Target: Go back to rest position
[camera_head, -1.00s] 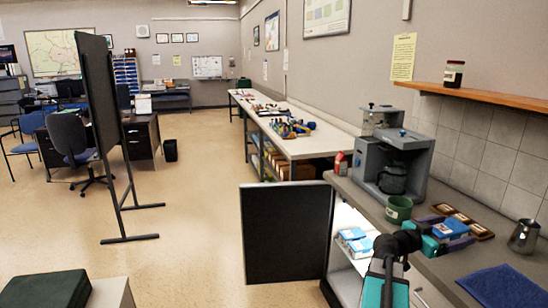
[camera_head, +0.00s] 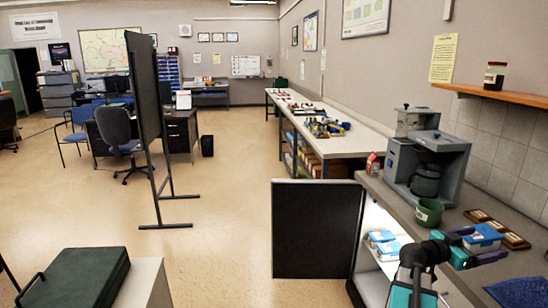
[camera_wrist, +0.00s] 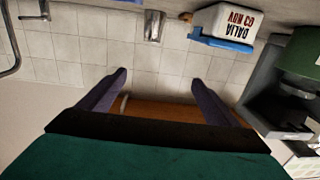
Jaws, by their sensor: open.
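My gripper (camera_head: 487,247) is at the lower right in the head view, over the counter (camera_head: 399,204). Its two purple fingers are spread apart and nothing is held between them in the wrist view (camera_wrist: 160,80). A white box with a blue lid (camera_head: 483,238) shows by the fingers in the head view. In the wrist view this box (camera_wrist: 226,20) appears upside down, lettered "DALIA", beyond the fingers and apart from them. The green mug (camera_head: 429,212) stands on the counter left of my gripper.
A grey coffee machine (camera_head: 432,165) stands behind the mug. Brown-framed pieces (camera_head: 497,230) lie near the box. An open black cabinet door (camera_head: 317,230) juts out below the counter; blue-and-white boxes (camera_head: 383,240) are inside. A wooden shelf (camera_head: 500,95) is above.

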